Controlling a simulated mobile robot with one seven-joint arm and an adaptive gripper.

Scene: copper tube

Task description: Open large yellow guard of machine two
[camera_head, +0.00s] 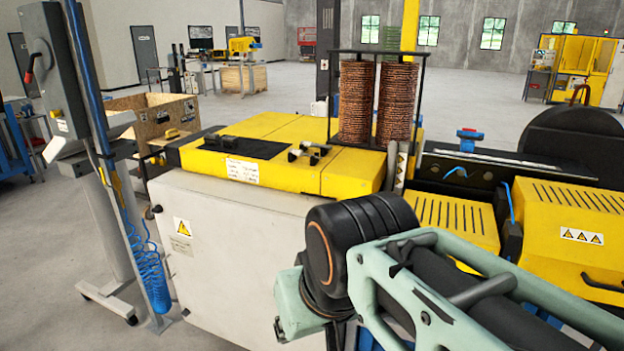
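A large yellow guard (345,172) lies closed on top of a white machine cabinet (230,255) in the middle. A yellow slotted guard (455,214) sits right of it. A larger yellow slotted guard (575,252) at the right edge has a warning label and a black handle (603,283). Both slotted guards look closed. I cannot tell from markings which is machine two. My pale green arm with a black joint crosses the lower right and hides part of the machine front. My gripper is not in view.
Two copper coil stacks (357,102) stand in a black frame behind the yellow top. A grey control box (55,65) on a post and a coiled blue hose (150,275) stand at left. A wooden crate (155,115) is behind. Open floor lies beyond.

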